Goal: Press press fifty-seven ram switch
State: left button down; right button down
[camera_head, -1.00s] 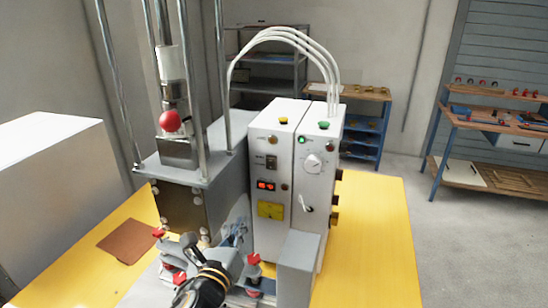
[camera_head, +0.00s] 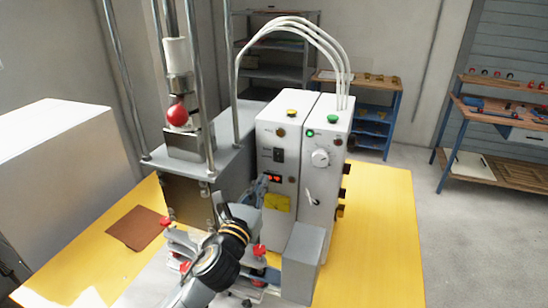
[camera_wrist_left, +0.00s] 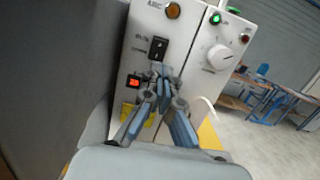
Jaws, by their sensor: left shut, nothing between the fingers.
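The press's white control box (camera_head: 275,135) stands on the yellow table. A black rocker switch (camera_head: 278,155) sits on its front panel, above a red lit display (camera_head: 272,177). The switch also shows in the left wrist view (camera_wrist_left: 158,48); its small label is too blurred to read. My left gripper (camera_head: 262,182) is shut and empty, in front of the panel beside the display. In the left wrist view its fingertips (camera_wrist_left: 164,76) appear just below the switch. I cannot tell whether they touch the panel. My right gripper is in neither view.
A second white box with a dial (camera_head: 320,158) and a toggle adjoins on the right. A grey block (camera_head: 303,255) stands in front. The press column with a red ball (camera_head: 177,115) rises at left. A brown sheet (camera_head: 138,228) lies on the table (camera_head: 375,230).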

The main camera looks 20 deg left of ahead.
aim_at(278, 154)
pick_arm(q)
jog(key=w, duration=0.3)
jog(key=w+p, duration=0.1)
jog(key=w, duration=0.2)
jog(key=w+r+p, duration=0.1)
jog(key=w, duration=0.2)
jog(key=shift+w+d+r, duration=0.1)
jog(key=shift+d, duration=0.1)
jog(key=shift+w, duration=0.15)
